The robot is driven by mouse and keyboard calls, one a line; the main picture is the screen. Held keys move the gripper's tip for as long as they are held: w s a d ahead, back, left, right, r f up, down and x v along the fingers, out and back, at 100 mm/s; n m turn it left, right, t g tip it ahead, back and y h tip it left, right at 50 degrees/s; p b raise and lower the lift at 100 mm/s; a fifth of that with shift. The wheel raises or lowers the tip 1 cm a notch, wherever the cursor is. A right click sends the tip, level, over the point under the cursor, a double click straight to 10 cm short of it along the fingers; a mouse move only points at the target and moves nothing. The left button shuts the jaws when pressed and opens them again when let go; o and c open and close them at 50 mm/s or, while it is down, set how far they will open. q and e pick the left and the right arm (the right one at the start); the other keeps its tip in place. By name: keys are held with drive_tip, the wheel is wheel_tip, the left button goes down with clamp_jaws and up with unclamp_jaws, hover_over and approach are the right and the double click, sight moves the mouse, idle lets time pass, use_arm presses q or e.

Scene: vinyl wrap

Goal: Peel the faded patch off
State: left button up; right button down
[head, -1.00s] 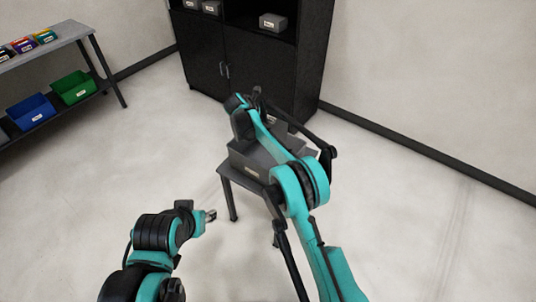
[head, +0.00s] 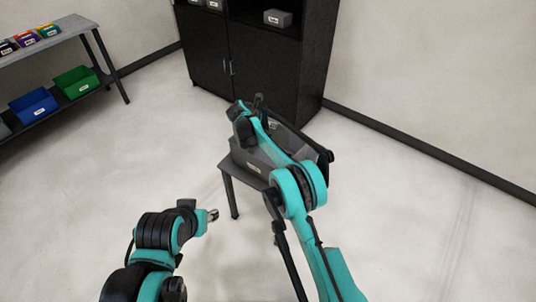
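No faded patch can be made out in the head view. A grey box (head: 243,156) with a small pale label sits on a small dark table (head: 226,170), largely covered by my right arm. My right arm reaches over the box, and its hand end (head: 258,101) shows as a dark shape at the box's far side; its fingers cannot be made out. My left gripper (head: 213,215) is low, to the left of the table and apart from it. It is too small to tell whether it is open, and no object shows in it.
A black cabinet (head: 262,68) with a grey bin (head: 278,18) on its shelf stands behind the table. A shelf rack (head: 62,38) at the left holds small coloured bins, a blue bin (head: 33,105) and a green bin (head: 76,83). The floor around the table is clear.

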drive_tip(key=c, duration=1.2)
unclamp_jaws()
drive_tip(key=v, duration=1.2)
